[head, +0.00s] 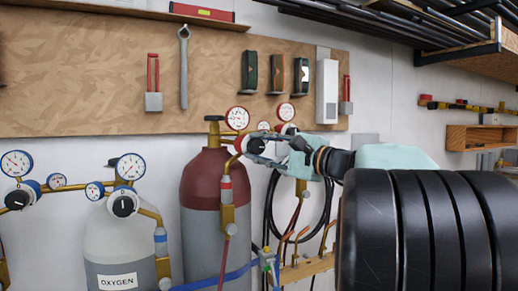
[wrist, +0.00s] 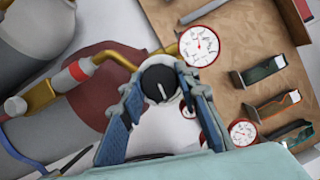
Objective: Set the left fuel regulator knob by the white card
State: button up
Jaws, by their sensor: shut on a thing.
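The left fuel regulator knob (head: 255,146) is black on a red-rimmed regulator, above the red-topped cylinder (head: 207,178). In the wrist view the knob (wrist: 155,77) is a black disc whose short white pointer line runs toward the bottom of the picture, leaning slightly. My gripper (head: 266,147) reaches in from the right and is shut on the knob. Its two fingers (wrist: 163,92) flank the knob in the wrist view. A red-rimmed gauge (head: 237,118) sits just above; it also shows in the wrist view (wrist: 199,46). I cannot make out a white card for certain.
A second fuel regulator with a red-rimmed gauge (head: 285,112) is close behind my fingers. The oxygen cylinder (head: 113,240) with blue-rimmed gauges stands at the left. Hoses (head: 270,205) hang below my gripper. A wooden board (head: 90,75) with tools and a white box (head: 327,90) is behind.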

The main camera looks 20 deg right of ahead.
jog(key=shift+r, duration=0.1)
jog(key=o, duration=1.2)
jog(key=shift+c, duration=0.2)
jog(key=v, duration=1.2)
